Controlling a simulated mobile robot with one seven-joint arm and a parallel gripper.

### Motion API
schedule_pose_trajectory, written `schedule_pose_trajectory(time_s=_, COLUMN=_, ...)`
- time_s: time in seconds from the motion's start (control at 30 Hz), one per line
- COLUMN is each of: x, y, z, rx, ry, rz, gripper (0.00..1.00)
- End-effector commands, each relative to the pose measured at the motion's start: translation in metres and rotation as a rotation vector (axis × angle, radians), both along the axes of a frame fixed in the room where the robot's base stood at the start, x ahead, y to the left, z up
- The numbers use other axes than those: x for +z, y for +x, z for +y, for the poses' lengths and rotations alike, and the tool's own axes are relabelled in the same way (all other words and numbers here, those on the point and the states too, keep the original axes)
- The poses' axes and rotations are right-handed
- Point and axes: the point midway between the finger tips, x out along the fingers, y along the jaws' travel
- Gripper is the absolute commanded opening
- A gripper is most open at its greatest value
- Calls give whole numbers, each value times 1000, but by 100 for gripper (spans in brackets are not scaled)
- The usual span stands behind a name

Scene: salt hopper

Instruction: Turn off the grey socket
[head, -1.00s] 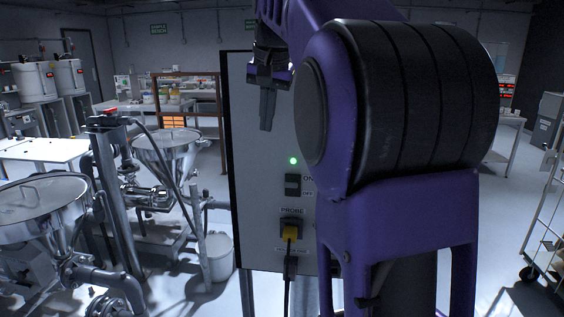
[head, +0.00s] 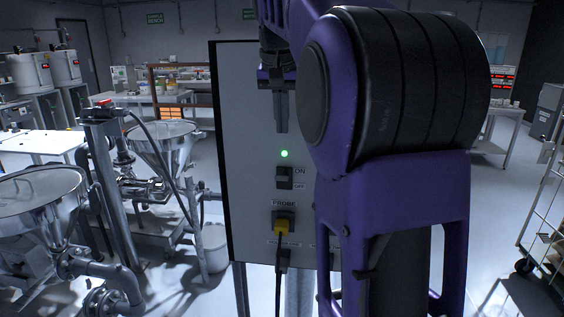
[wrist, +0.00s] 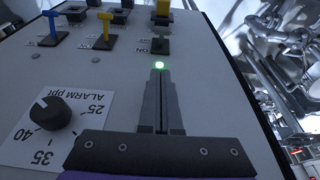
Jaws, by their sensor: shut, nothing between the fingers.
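A pale upright panel (head: 245,130) carries a dark rocker switch (head: 284,178) with ON and OFF labels to its right. A green indicator light (head: 284,154) glows just above the switch. Below is a dark PROBE socket (head: 284,214) with a yellow plug (head: 281,227) and cable. I cannot tell which part is the grey socket. My gripper (head: 281,131) is shut and empty, pointing down at the panel above the light. In the wrist view its fingertips (wrist: 158,72) sit near the green light (wrist: 159,65), with the dark switch (wrist: 160,46) just beyond.
Steel hoppers (head: 160,140) stand left of the panel. A wire rack (head: 545,210) stands at the right. My arm hides the panel's right side.

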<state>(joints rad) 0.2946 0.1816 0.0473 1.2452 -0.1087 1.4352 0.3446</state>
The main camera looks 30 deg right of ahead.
Motion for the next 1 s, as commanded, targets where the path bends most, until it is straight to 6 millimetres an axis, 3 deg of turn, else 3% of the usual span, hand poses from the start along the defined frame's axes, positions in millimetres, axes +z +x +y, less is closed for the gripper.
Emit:
schedule_pose_trajectory(time_s=0.2, x=-50, y=11, z=-8, rx=0, ry=1, rz=4, gripper=0)
schedule_pose_trajectory(time_s=0.4, x=-78, y=6, z=-5, rx=1, ry=0, rz=2, gripper=0)
schedule_pose_trajectory(time_s=0.6, x=-92, y=0, z=0, rx=1, ry=0, rz=0, gripper=0)
schedule_pose_trajectory(time_s=1.0, x=-93, y=-1, z=1, rx=0, ry=0, rz=0, gripper=0)
